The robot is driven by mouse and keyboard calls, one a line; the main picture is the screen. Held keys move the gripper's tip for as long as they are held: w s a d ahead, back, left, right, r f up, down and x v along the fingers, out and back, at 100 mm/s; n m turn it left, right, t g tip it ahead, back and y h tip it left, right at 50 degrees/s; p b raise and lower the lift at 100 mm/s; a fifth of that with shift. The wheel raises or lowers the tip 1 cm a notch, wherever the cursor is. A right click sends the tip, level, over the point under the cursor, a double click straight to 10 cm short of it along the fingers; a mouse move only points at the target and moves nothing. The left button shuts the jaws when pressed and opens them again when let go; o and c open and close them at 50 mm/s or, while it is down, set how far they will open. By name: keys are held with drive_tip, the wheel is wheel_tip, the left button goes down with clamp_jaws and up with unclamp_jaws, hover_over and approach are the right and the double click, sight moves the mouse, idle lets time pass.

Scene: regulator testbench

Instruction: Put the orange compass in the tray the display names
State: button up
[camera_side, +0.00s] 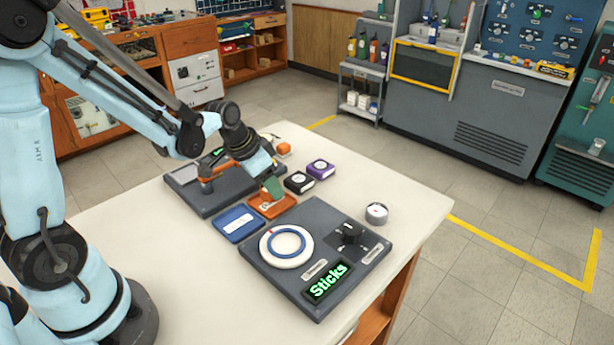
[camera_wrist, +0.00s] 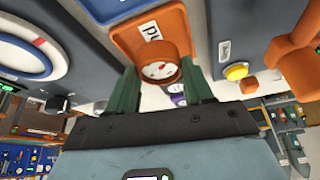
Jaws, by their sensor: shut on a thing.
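The orange compass (camera_wrist: 158,66), round with a white dial, sits between the green fingers of my gripper (camera_wrist: 160,78) in the wrist view. My gripper is shut on it. In the side view my gripper (camera_side: 272,188) is low over the orange tray (camera_side: 262,208), and the compass is hard to make out there. Whether it touches the tray, I cannot tell. The orange tray's label (camera_wrist: 153,30) is partly hidden. A blue tray (camera_side: 238,223) with a white label lies beside it. The display (camera_side: 326,281) reads "Sticks" in green.
A grey panel with a white dial ring (camera_side: 286,246) and a black knob (camera_side: 347,235) stands in front. Another panel with an orange handle (camera_side: 207,180) is at left.

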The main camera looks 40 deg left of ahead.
drive_tip(key=shift+f, duration=0.9)
drive_tip(key=shift+f, duration=0.1)
drive_tip(key=o, duration=1.1)
drive_tip(key=shift+o, duration=0.2)
drive_tip(key=d+v, duration=0.1)
drive_tip(key=v, duration=1.1)
drive_tip(key=s+d+r+n+t, duration=0.1)
drive_tip(key=s+d+n+t, duration=0.1)
drive_tip(key=s+d, duration=0.3)
drive_tip(key=shift+r+t+y, duration=0.2)
drive_tip(key=shift+t+y, duration=0.1)
drive_tip(key=shift+y, duration=0.1)
drive_tip(key=shift+d, duration=0.1)
